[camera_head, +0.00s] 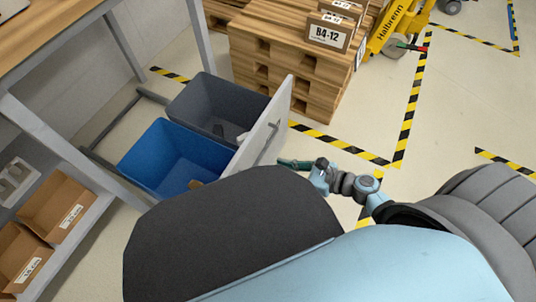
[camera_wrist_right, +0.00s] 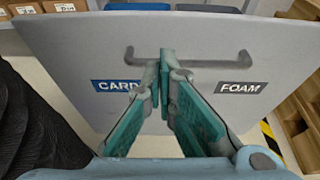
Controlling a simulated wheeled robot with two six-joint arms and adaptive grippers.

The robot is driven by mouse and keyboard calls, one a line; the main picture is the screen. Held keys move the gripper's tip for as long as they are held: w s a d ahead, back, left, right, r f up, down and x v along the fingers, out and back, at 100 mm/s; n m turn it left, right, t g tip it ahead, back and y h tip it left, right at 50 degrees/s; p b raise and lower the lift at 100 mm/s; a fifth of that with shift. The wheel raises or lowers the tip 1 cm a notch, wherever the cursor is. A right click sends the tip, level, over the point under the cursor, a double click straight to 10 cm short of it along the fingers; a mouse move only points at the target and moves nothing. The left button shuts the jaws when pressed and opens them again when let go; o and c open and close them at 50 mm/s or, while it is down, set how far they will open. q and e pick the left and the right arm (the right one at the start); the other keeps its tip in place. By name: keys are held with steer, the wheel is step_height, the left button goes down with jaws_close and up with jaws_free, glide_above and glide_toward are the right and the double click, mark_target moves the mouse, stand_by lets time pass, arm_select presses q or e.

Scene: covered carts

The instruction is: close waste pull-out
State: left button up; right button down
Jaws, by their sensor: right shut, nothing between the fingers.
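The waste pull-out stands open under the workbench, with a blue bin (camera_head: 172,158) and a dark grey bin (camera_head: 213,108) behind its pale front panel (camera_head: 262,128). In the right wrist view the panel (camera_wrist_right: 85,45) faces me, with CARD and FOAM labels and a dark bar handle (camera_wrist_right: 215,63). My right gripper (camera_head: 284,163) is shut and empty, just outside the panel. In the right wrist view its fingertips (camera_wrist_right: 165,62) overlap the handle's left part; I cannot tell whether they touch it. My left gripper is not in view.
A wooden pallet stack (camera_head: 290,60) with cardboard boxes stands behind the pull-out. A yellow pallet truck (camera_head: 397,30) is at the back. Open cartons (camera_head: 62,203) sit on the bench's lower shelf. The floor right of the panel is clear, with striped tape.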

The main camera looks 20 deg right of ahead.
steer(key=b, duration=0.1)
glide_toward(247, 154)
steer(key=x, duration=0.5)
steer(key=shift+a+r, duration=0.15)
steer(key=shift+a, duration=0.05)
steer(key=shift+w+a+b, duration=0.3)
steer(key=shift+w+a, duration=0.05)
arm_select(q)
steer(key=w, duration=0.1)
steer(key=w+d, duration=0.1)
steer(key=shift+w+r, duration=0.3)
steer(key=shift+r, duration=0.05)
arm_select(e)
steer(key=shift+w, duration=0.1)
